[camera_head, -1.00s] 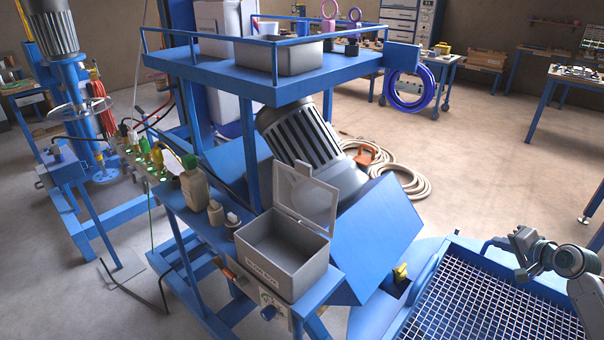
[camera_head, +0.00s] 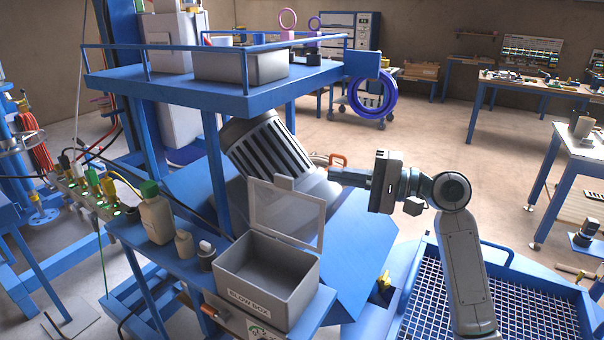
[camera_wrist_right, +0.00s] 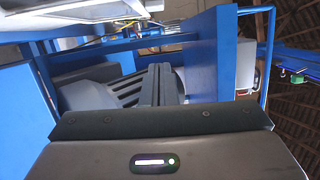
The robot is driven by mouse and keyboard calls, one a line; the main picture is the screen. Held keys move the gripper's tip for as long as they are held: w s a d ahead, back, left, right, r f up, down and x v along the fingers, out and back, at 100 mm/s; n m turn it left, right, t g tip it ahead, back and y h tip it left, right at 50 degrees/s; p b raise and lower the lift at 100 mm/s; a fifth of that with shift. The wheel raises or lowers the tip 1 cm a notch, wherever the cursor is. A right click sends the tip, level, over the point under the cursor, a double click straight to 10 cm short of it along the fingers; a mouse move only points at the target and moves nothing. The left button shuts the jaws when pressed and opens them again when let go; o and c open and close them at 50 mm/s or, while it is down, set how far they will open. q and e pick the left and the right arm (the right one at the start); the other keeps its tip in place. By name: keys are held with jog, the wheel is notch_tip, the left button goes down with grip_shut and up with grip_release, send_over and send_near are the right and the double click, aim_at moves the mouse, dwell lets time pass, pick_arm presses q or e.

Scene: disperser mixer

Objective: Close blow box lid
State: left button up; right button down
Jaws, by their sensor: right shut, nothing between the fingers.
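The grey blow box (camera_head: 295,293) stands on the blue bench in the head view, its label facing me. Its lid (camera_head: 317,225) is open, hinged at the back edge and standing steeply upright, with a small tab at its top. My right gripper (camera_head: 334,176) is shut and empty. It points left, beside and slightly above the lid's top right corner in the picture, and looks apart from it. In the right wrist view the shut fingers (camera_wrist_right: 161,85) show in front of the ribbed motor. My left gripper is not in view.
A ribbed motor (camera_head: 268,150) sits behind the lid, under a blue shelf (camera_head: 215,95). Bottles (camera_head: 156,215) stand left of the box. A blue frame with a mesh grid (camera_head: 535,300) lies at the lower right. Open floor shows beyond my right arm.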

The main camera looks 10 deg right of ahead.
aim_at(284, 210)
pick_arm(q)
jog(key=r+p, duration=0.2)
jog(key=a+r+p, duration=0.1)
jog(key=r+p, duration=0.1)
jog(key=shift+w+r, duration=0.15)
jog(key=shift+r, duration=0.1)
pick_arm(e)
jog(key=a, duration=0.7)
jog(key=shift+s+a+r, duration=0.15)
jog(key=shift+s+a, duration=0.25)
jog(key=shift+s, duration=0.05)
